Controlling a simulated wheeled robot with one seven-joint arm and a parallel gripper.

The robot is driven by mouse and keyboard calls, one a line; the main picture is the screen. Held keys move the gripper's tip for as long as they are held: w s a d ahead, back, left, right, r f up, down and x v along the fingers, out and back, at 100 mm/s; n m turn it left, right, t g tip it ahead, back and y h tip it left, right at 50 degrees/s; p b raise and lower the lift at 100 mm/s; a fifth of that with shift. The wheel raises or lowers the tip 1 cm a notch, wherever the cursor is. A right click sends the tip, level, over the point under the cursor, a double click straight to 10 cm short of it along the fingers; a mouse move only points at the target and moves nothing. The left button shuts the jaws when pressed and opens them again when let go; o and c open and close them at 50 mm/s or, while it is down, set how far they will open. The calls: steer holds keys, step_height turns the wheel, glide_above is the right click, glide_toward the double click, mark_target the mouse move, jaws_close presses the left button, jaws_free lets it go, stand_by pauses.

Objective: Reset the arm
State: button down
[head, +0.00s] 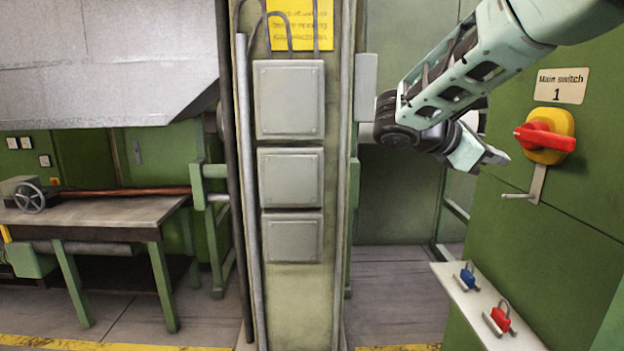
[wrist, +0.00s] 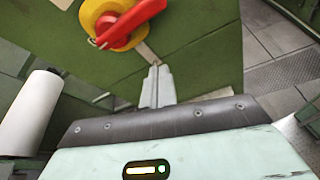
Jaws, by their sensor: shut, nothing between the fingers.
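My arm reaches in from the upper right of the head view, and my gripper (head: 497,158) points right, a little left of the main switch. The gripper is shut and empty; in the wrist view its closed fingers (wrist: 157,75) point toward the green panel. The main switch (head: 545,137) has a red handle on a yellow round base, with a metal hasp below it. The switch also shows at the top of the wrist view (wrist: 120,20), beyond the fingertips and apart from them.
A white shelf (head: 465,290) below the switch holds a blue padlock (head: 468,275) and a red padlock (head: 502,317). A pillar with grey boxes (head: 290,100) stands in the middle. A workbench (head: 95,212) is at the left. Floor between bench and pillar is clear.

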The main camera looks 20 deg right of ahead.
steer(key=s+a+f+t+y+b, duration=0.15)
steer(key=s+a+f+y, duration=0.25)
steer(key=a+f, duration=0.5)
steer(key=s+a+f+t+y+b, duration=0.15)
steer(key=s+a+f+y, duration=0.3)
steer(key=a+f, duration=0.45)
steer(key=s+a+f+m+y+b, duration=0.1)
steer(key=s+a+f+m+y, duration=0.1)
steer(key=s+a, duration=0.5)
steer(key=s+a+f+m+g+y+b, duration=0.1)
steer(key=s+a+f+m+y+b, duration=0.1)
steer(key=s+a+f+y, duration=0.2)
steer(key=s+a+f, duration=0.3)
steer(key=shift+f+m, duration=0.15)
steer(key=shift+m, duration=0.15)
